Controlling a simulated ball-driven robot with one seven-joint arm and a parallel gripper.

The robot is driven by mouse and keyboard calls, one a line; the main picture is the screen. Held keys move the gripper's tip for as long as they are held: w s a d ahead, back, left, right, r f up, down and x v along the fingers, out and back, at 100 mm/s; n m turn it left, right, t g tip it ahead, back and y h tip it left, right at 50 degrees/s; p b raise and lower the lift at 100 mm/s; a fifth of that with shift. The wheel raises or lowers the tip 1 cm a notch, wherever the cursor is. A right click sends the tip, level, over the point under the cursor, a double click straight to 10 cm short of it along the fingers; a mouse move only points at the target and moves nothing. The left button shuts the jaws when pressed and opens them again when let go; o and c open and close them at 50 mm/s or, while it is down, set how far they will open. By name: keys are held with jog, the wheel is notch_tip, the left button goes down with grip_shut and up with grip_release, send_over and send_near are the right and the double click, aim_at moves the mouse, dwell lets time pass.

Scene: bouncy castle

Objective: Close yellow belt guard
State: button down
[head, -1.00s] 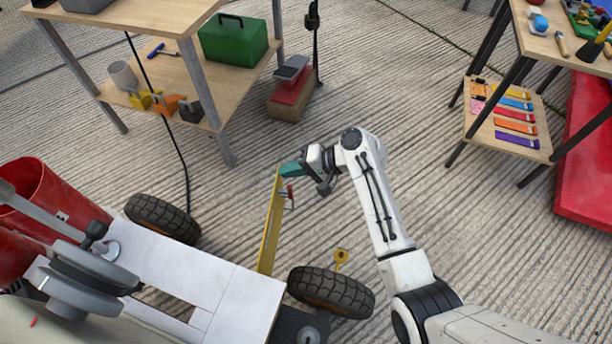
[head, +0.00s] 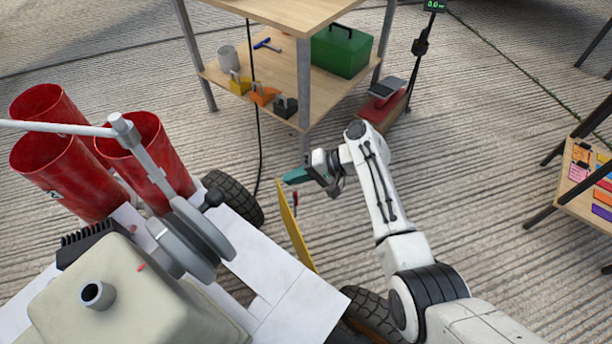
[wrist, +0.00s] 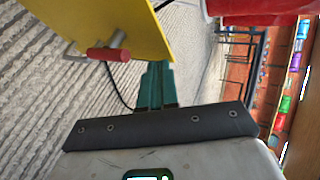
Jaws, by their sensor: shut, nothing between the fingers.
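The yellow belt guard (head: 298,238) is a narrow upright plate along the near side of the machine (head: 285,290). Its near end is by the machine's side and its far end stands out at an angle, leaving a gap. Its red handle (wrist: 108,54) on a metal bracket shows in the wrist view, where the yellow plate (wrist: 120,22) fills the upper left. My gripper (head: 290,177) is shut and empty at the guard's far end. Its teal fingers (wrist: 155,85) lie close under the plate's edge in the wrist view. I cannot tell whether they touch it.
Red tubes (head: 150,160) and a grey lever stand on the machine. A black wheel (head: 235,198) is beyond the guard. A wooden shelf table (head: 285,85) with a green toolbox (head: 342,50) stands behind my gripper.

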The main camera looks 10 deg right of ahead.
jog(key=s+a+n+g+p, duration=0.1)
jog(key=s+a+n+g, duration=0.2)
jog(key=a, duration=1.1)
jog(key=shift+s, duration=1.05)
